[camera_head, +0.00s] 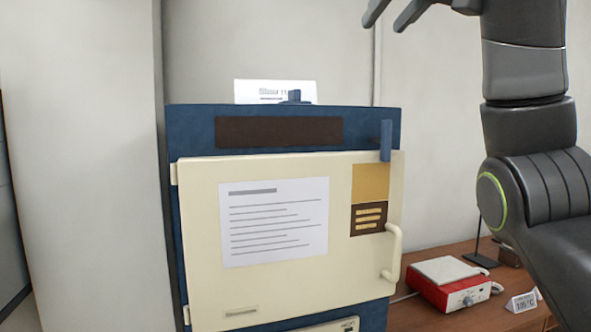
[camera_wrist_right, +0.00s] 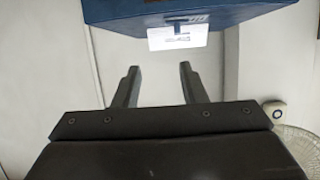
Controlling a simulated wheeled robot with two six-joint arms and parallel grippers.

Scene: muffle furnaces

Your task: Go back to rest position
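My right gripper (camera_head: 393,14) is at the top right of the head view, above and to the right of the furnace. Its two fingers point left and stand apart with nothing between them. In the right wrist view the gripper (camera_wrist_right: 158,80) is open and empty too. The muffle furnace (camera_head: 185,125) is blue with a cream door (camera_head: 200,210) that looks shut. The door bears a printed sheet and a handle (camera_head: 395,250) at its right. My left gripper is not in view.
A white card (camera_head: 272,88) stands on the furnace top, next to a small blue part. A red and white device (camera_head: 450,284) and a small display (camera_head: 522,302) stand on the wooden table (camera_head: 425,318) at right. A pale wall or column (camera_head: 85,160) is at left.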

